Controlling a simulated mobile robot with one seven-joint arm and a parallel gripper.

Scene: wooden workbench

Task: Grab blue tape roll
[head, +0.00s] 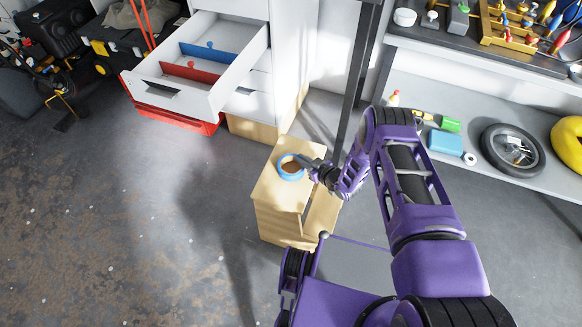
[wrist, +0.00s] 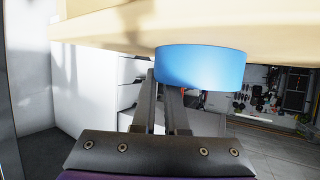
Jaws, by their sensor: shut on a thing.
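The blue tape roll (head: 289,178) is a ring at the top of a small wooden stand (head: 266,196) in the head view. In the wrist view the roll (wrist: 205,68) appears as a smooth blue band against the pale wooden surface. My gripper (head: 306,163) reaches it from the right in the head view and is shut on the right side of its ring. In the wrist view its two narrow fingers (wrist: 160,78) are close together, with their tips at the roll's left part. The exact contact is partly hidden. I cannot tell whether the roll is lifted clear of the wood.
A white drawer unit (head: 233,70) with an open drawer stands behind the stand. A dark upright post (head: 357,85) rises close to my arm. At right, a bench shelf (head: 470,185) holds a wheel (head: 510,150) and small items. The floor at left is clear.

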